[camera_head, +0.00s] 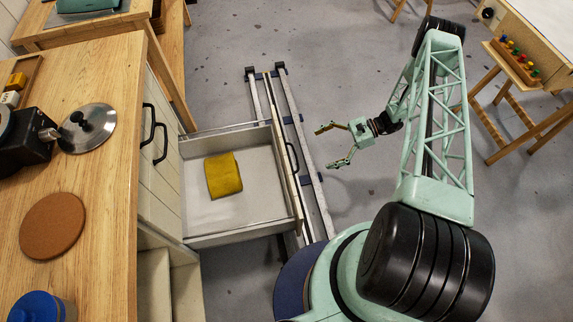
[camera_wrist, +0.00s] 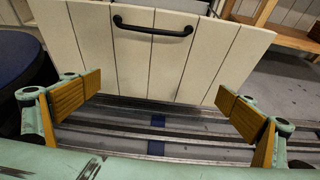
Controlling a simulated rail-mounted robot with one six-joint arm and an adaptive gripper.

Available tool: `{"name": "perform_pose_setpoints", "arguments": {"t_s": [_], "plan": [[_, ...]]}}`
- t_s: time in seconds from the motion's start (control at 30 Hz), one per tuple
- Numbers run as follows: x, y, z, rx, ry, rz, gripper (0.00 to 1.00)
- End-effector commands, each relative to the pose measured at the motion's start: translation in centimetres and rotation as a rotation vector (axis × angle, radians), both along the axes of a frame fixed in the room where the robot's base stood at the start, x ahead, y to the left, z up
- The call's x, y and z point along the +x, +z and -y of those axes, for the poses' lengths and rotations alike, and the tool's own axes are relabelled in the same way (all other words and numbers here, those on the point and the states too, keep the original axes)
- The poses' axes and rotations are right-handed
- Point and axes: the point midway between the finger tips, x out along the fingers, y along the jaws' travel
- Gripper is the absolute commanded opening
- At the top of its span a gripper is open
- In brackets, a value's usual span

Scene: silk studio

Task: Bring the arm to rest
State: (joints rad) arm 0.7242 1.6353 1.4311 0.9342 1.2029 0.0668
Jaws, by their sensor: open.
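My gripper (camera_head: 328,147) is open and empty in the head view. It hangs in free air to the right of the open drawer (camera_head: 244,229), apart from it. In the wrist view my gripper (camera_wrist: 160,98) shows its two yellow-padded fingers spread wide with nothing between them. The drawer front (camera_wrist: 150,55) with its black handle (camera_wrist: 152,27) faces the wrist camera, beyond the fingers. My arm is bent, reaching out and back toward the drawer side.
A yellow folded cloth (camera_head: 223,175) lies in the drawer. The wooden counter (camera_head: 110,180) at left holds a pot lid (camera_head: 87,128), a round cork mat (camera_head: 53,225) and a blue jar (camera_head: 38,307). Floor rails (camera_head: 302,150) run beside the drawer. A wooden stand (camera_head: 517,65) is at right. Floor beyond the gripper is clear.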

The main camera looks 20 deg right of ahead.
Motion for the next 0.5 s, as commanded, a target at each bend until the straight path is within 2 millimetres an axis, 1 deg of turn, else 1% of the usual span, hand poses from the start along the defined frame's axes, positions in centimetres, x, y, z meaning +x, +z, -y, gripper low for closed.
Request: {"name": "perform_pose_setpoints", "arguments": {"t_s": [0.3, 0.5], "plan": [[-0.4, 1.5, 3.9, -0.001, -0.001, 0.002, 1.0], [-0.6, 2.5, 6.1, -0.002, -0.001, 0.002, 1.0]]}}
